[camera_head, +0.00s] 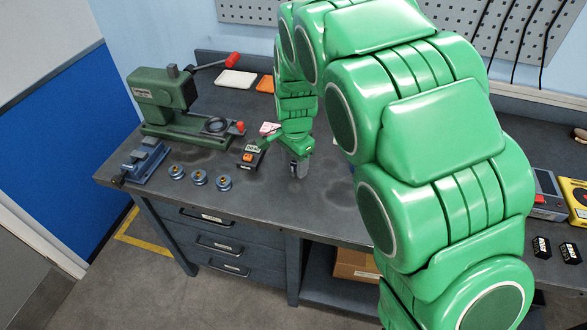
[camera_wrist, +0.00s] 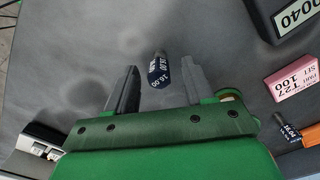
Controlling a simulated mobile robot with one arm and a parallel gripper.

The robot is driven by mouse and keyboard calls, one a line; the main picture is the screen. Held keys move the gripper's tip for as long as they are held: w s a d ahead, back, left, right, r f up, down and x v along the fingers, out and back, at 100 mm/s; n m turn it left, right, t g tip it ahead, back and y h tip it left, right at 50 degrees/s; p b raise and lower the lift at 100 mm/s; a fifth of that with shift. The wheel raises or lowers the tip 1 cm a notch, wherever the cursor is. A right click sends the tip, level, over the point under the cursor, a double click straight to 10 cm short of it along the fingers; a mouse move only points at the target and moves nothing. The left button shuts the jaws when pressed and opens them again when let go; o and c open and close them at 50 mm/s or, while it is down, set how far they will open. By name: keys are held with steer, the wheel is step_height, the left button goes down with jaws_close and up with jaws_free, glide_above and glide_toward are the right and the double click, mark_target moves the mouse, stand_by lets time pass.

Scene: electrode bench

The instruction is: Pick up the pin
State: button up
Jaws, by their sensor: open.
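In the wrist view, a pin (camera_wrist: 158,71) with a dark blue, faceted body and white numerals stands out against the grey bench top. A short grey end shows at its top. My gripper (camera_wrist: 154,84) is open, with one grey jaw on each side of the pin and visible gaps between. I cannot tell how far above the bench the jaws are. In the head view my gripper (camera_head: 299,170) is low over the bench, and the pin cannot be made out clearly there. A second dark blue piece with numerals (camera_wrist: 287,127) is at the right of the wrist view, by an orange block (camera_wrist: 306,136).
A pink labelled block (camera_wrist: 292,80) and a dark-framed number plate (camera_wrist: 291,17) are at the right in the wrist view. In the head view, a green press (camera_head: 165,97), a small vise (camera_head: 142,160) and several blue spools (camera_head: 199,177) stand left of my gripper.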

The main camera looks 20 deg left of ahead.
steer(key=shift+f, duration=0.3)
jaws_close()
steer(key=shift+w+r, duration=0.1)
steer(key=shift+r, duration=0.55)
step_height(320, 180, up, 2)
steer(key=shift+r, duration=0.1)
steer(key=s+d+r, duration=0.7)
steer(key=s+r, duration=0.2)
steer(key=s, duration=0.3)
steer(key=shift+s+r, duration=0.15)
steer(key=shift+r, duration=0.15)
